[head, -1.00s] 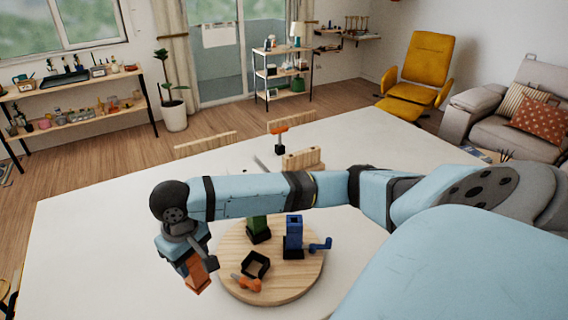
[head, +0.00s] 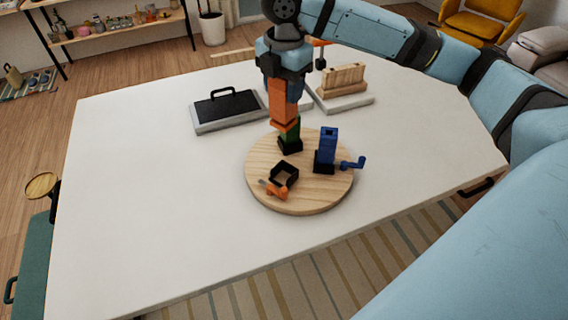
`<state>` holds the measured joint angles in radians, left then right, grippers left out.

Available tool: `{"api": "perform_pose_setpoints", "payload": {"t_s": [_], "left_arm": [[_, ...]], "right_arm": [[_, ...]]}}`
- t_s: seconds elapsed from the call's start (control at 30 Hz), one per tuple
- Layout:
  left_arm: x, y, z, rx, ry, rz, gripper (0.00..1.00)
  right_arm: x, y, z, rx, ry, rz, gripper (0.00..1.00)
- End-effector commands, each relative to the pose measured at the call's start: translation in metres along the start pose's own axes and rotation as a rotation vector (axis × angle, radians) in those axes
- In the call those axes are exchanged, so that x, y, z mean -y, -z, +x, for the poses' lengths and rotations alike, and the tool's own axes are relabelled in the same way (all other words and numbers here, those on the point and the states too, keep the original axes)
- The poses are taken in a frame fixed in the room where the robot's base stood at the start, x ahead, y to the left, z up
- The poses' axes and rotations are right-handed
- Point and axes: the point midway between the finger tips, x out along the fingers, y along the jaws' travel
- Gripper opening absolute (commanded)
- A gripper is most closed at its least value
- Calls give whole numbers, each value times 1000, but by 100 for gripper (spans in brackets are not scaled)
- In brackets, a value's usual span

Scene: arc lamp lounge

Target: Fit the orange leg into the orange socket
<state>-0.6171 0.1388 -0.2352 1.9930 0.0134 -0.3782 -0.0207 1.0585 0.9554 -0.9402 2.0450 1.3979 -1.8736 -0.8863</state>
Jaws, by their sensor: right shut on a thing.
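My right gripper (head: 284,78) is shut on the orange leg (head: 283,103), which hangs roughly upright above the back of the round wooden board (head: 310,203). The orange socket is an empty black square frame (head: 284,172) at the board's front left, with an orange crank handle (head: 276,191) beside it. The leg's lower end is behind and above this socket in the picture, apart from it. The leg partly hides a green leg (head: 293,131) standing in its black socket. A blue leg (head: 327,146) stands upright in another black socket. My left gripper is not in view.
A blue crank handle (head: 353,163) sticks out at the board's right. A dark-topped tray with a handle (head: 226,108) and a wooden slotted rack (head: 343,78) stand behind the board. The white table (head: 150,200) is clear on the left and in front.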

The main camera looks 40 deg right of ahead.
Motion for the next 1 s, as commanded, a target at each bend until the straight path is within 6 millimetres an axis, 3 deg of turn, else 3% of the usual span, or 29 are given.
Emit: {"api": "perform_pose_setpoints", "payload": {"t_s": [0.5, 0.87, 1.0], "left_arm": [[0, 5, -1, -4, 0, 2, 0], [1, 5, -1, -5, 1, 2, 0], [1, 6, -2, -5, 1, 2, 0]], "right_arm": [[1, 0, 127, 0, 4, -2, 16], [1, 0, 163, 1, 3, -3, 16], [1, 0, 184, 1, 3, -3, 16]]}}
